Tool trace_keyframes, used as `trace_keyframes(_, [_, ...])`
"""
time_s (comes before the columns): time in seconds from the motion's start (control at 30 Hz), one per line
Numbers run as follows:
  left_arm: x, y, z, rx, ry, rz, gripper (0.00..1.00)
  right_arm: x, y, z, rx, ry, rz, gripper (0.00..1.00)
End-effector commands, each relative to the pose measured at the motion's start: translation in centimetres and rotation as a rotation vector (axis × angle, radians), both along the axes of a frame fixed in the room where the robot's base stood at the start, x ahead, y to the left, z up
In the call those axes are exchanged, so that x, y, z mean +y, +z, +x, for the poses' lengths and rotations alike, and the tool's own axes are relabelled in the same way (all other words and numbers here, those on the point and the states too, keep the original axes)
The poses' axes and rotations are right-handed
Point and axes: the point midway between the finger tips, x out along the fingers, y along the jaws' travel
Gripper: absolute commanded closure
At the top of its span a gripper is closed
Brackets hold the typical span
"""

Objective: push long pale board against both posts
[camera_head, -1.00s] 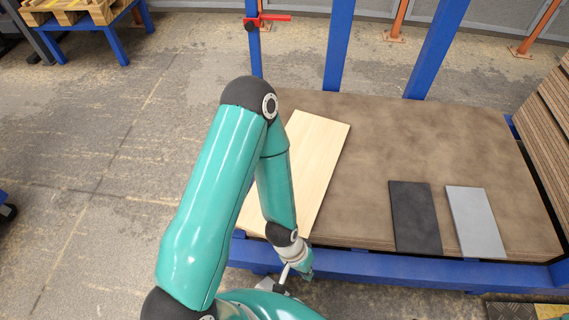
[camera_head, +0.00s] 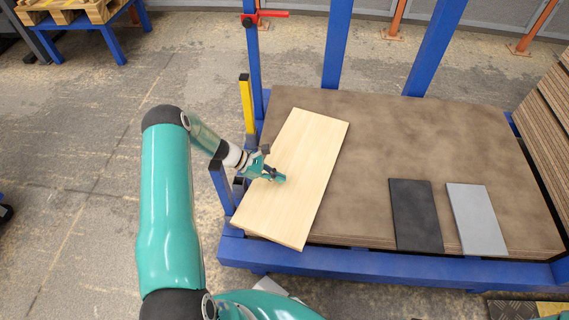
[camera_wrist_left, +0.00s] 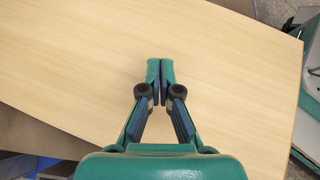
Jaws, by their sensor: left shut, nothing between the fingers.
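The long pale board (camera_head: 315,150) lies aslant on the left part of the brown-topped table (camera_head: 420,135), its near end at the front edge. My left gripper (camera_head: 281,179) is over the board's left half, fingers shut with nothing between them. In the left wrist view the shut fingertips (camera_wrist_left: 160,66) are above the bare board (camera_wrist_left: 230,60); I cannot tell if they touch it. A yellow post (camera_head: 246,105) stands at the table's left side, with a gap to the board. A short blue post (camera_head: 221,187) stands near the board's near left corner; contact is unclear. My right gripper is not in view.
A dark board (camera_head: 415,215) and a grey board (camera_head: 476,219) lie at the right front of the table. Tall blue uprights (camera_head: 337,60) stand along the back. A board stack (camera_head: 545,130) is at the right. The table's middle is clear.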

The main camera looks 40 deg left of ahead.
Motion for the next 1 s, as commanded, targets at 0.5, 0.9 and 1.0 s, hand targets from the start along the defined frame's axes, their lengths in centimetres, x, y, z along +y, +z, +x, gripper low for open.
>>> trace_keyframes(0.5, [8.5,-0.7,-0.2,-0.035,0.237,-0.021,1.00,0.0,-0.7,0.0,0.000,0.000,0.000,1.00])
trace_keyframes(0.9, [3.2,-0.8,5.7,-0.035,0.234,-0.020,1.00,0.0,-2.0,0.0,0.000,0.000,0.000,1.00])
trace_keyframes(1.0, [2.1,-0.8,6.9,-0.034,0.235,-0.019,1.00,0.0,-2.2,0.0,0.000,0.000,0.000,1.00])
